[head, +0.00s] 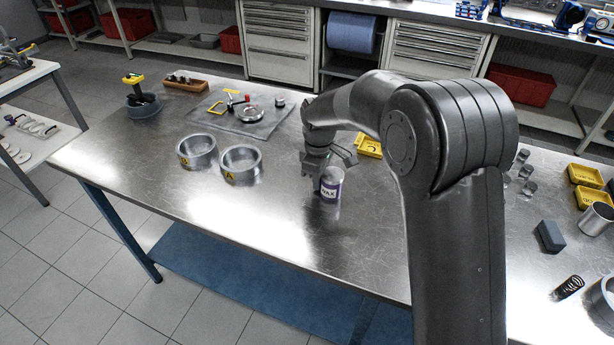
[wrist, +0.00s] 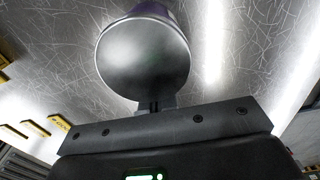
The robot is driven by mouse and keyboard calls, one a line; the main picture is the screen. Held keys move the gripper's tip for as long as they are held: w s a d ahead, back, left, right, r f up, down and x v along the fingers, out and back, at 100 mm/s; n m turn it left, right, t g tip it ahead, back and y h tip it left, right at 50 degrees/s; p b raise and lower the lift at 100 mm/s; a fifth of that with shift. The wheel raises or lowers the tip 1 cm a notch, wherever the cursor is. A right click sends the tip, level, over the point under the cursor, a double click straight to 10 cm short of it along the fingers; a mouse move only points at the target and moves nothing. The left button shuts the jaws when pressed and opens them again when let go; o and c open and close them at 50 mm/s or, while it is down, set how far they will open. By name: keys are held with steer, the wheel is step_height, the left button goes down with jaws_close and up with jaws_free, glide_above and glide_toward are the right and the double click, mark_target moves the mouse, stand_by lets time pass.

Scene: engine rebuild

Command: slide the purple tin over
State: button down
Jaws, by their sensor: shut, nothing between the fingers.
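The purple tin (head: 331,186) stands upright on the metal table (head: 290,240), with a silver rim and a label on its front. My gripper (head: 315,183) is low over the table, right beside the tin on its left in the head view. In the wrist view the tin's silver top (wrist: 144,55) fills the upper middle, with a thin purple edge above it. The shut fingers (wrist: 153,105) are at the near edge of the tin, with nothing between them. I cannot tell whether they touch it.
Two metal rings marked B (head: 197,151) and A (head: 241,163) stand left of the tin. A yellow tray (head: 369,145) lies behind it. A grey mat (head: 237,118) with parts lies at the back. The table in front of the tin is clear.

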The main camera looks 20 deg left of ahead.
mark_target(379, 208)
steer(key=d, duration=1.7)
steer(key=shift+d, duration=0.15)
